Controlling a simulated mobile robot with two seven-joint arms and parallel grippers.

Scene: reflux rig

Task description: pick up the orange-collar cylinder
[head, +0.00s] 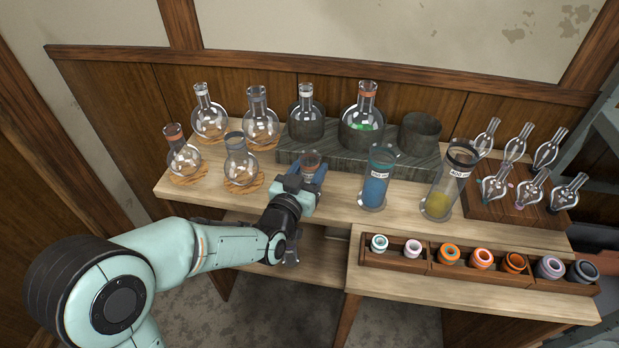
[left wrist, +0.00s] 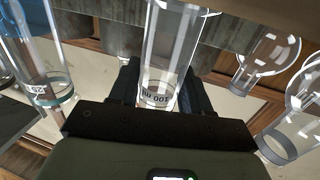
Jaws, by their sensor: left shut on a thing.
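The orange-collar cylinder (head: 311,157) is clear glass. In the head view only its top shows, behind my left gripper (head: 311,180), which hides its lower part. In the left wrist view the clear cylinder (left wrist: 172,45), with a 100 ml mark, stands between the two dark fingers of my left gripper (left wrist: 160,88). The gripper is shut on it. I cannot tell whether its base touches the table. My right gripper is in neither view.
A teal-collar cylinder with blue contents (head: 376,190) and a black-collar one with yellow contents (head: 440,200) stand to the right. Round flasks (head: 240,165) stand on cork rings to the left. A grey stone block (head: 290,157) lies behind. Coloured rings fill a wooden tray (head: 420,264) in front.

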